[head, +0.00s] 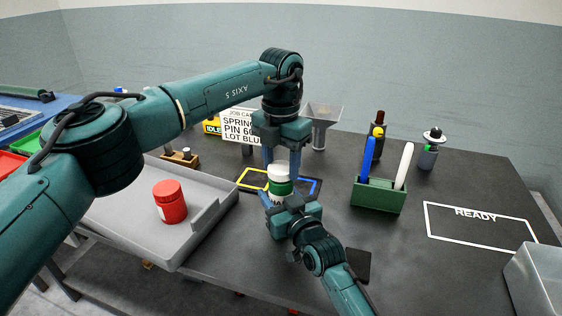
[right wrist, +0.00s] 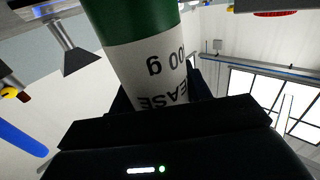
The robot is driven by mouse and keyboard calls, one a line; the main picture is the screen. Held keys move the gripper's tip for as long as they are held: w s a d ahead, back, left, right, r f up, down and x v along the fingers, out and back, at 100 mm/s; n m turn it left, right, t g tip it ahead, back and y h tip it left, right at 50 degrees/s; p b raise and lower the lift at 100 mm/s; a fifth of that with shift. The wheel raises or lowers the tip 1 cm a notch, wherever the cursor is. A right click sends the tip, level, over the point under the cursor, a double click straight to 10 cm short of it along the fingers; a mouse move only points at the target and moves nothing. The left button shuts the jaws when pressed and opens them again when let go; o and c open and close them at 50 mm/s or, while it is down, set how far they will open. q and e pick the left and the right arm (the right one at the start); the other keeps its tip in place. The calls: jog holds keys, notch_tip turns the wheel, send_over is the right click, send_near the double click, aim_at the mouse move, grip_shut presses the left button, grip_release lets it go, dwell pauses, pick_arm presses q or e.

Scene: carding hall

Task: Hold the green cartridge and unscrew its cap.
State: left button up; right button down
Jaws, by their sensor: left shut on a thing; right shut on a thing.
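The green cartridge (head: 279,187) stands roughly upright near the middle of the bench, with a white cap on top. My left gripper (head: 281,162) comes down from above and is shut on the white cap. My right gripper (head: 272,202) is low at the near side of the cartridge, shut on its body; the gripper hides the lower part. In the right wrist view the cartridge (right wrist: 145,65) shows a green band and a white label with upside-down black print, held between the dark fingers. The cap is out of that view.
A red container (head: 170,202) stands in a grey tray (head: 205,179) at the left. A green holder (head: 379,196) with a blue and a white marker stands to the right. A white-outlined READY area (head: 480,238) is empty. A grey bin (head: 540,280) is at the right edge.

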pick_arm(q)
jog(key=n, duration=1.5)
jog(key=shift+n, duration=0.3)
jog(key=n, duration=0.6)
jog(key=shift+r, duration=0.1)
jog(key=shift+r, duration=0.1)
jog(key=shift+r, duration=1)
